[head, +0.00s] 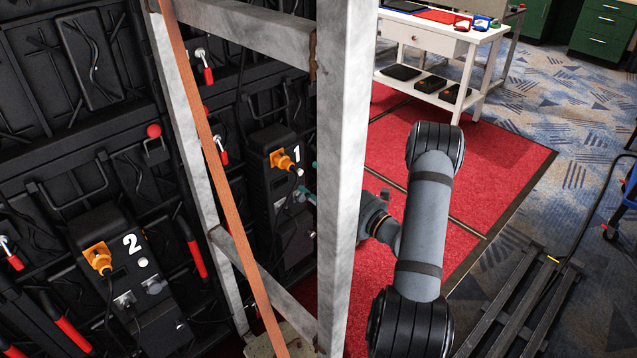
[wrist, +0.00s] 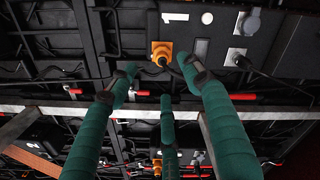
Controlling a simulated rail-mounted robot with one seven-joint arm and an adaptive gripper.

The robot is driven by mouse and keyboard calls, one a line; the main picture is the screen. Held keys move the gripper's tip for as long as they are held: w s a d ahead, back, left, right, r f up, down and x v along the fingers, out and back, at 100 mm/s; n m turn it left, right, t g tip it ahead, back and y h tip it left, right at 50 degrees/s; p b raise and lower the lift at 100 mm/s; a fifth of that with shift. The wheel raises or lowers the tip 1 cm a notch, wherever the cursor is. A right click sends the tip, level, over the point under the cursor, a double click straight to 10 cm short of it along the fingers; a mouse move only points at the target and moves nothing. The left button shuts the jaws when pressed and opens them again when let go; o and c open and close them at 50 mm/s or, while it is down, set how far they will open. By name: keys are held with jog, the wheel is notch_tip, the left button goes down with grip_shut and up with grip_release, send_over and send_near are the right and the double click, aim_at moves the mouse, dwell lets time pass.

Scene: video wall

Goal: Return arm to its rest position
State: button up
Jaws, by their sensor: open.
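My gripper (wrist: 158,75) has three green padded fingers. In the wrist view they are spread apart with nothing held between them. The fingertips point toward the back of panel unit 1 (wrist: 224,45), with its orange plug (wrist: 161,51) showing between the two upper tips. In the head view, green fingertips (head: 313,181) show at the left edge of the grey metal post, beside unit 1 (head: 270,185); the post hides most of the gripper. My grey arm is bent to the right of the post. Whether the tips touch the unit cannot be told.
The upright post (head: 345,150) and diagonal braces stand between the wall and my arm. A metal bar (wrist: 40,109) crosses the wrist view. Unit 2 (head: 135,270) is at lower left. A white table (head: 440,45) stands behind. Red carpet (head: 480,165) lies open to the right.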

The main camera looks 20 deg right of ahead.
aim_at(294, 167)
dwell(0.3)
jog(key=x, duration=1.2)
jog(key=shift+a, duration=0.2)
